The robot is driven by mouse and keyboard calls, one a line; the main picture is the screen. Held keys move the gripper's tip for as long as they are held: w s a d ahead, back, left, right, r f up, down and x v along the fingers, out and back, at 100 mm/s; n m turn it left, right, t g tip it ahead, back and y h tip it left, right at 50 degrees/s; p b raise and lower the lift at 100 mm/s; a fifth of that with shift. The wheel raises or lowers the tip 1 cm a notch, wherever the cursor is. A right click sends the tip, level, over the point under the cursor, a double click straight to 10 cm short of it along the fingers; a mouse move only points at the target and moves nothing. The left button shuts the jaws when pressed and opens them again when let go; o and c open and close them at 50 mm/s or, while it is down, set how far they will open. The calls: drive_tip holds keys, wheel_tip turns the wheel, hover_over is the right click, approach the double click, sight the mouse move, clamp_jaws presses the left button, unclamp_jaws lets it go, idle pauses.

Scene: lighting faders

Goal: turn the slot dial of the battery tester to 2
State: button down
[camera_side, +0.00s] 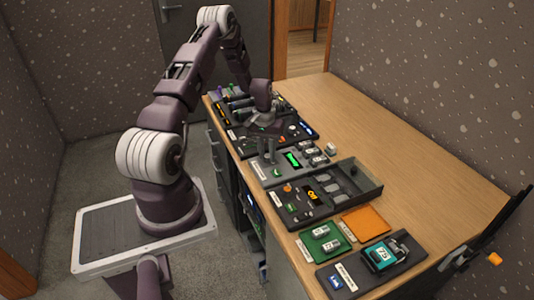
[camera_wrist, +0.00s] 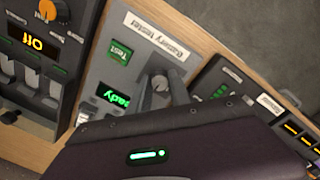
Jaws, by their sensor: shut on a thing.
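The battery tester (camera_wrist: 133,30) is a grey panel with a white "Battery tester" label, upside down in the wrist view. It has a green Test button (camera_wrist: 120,52) and a display with green text (camera_wrist: 113,97) that seems to read "ready", partly cut off by my gripper's body. My gripper (camera_wrist: 165,90) is shut on the slot dial (camera_wrist: 159,82), a small grey knob between its fingers. The dial's pointer and numbers are hidden or too small to read. In the side view the tester (camera_side: 267,178) lies mid-desk, with my gripper (camera_side: 270,158) pointing down onto it.
A panel with an orange knob (camera_side: 287,187) and an orange display (camera_side: 312,194) adjoins the tester on the near side. A dark panel (camera_side: 245,140) lies beyond it. Nearer are a green tray (camera_side: 318,253), an orange mat (camera_side: 364,222) and a teal meter (camera_side: 380,256). The desk's right side is clear.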

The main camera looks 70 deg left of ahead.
sight(266, 155)
drive_tip(key=c, duration=1.2)
unclamp_jaws()
wheel_tip(266, 155, up, 7)
drive_tip(key=shift+a+r, duration=0.1)
drive_tip(key=shift+r, duration=0.1)
drive_tip(key=d+r+m+t+y, duration=0.2)
drive_tip(key=d+r+m, duration=0.2)
drive_tip(key=d+r, duration=1.4)
drive_tip(key=s+d+r+m+t, duration=0.1)
drive_tip(key=s+d+r, duration=0.2)
drive_tip(key=s+d, duration=0.2)
drive_tip(key=s+d+r+m+t+h, duration=0.1)
drive_tip(key=s+d+r+m, duration=0.1)
drive_tip(key=s+d, duration=0.3)
drive_tip(key=s+d+r+m+t, duration=0.1)
drive_tip(key=s+d+r, duration=0.3)
drive_tip(key=s, duration=0.4)
drive_tip(key=shift+s+d+r+m+h, duration=0.15)
drive_tip(key=shift+d+r+m+h, duration=0.15)
drive_tip(key=shift+d+m, duration=0.25)
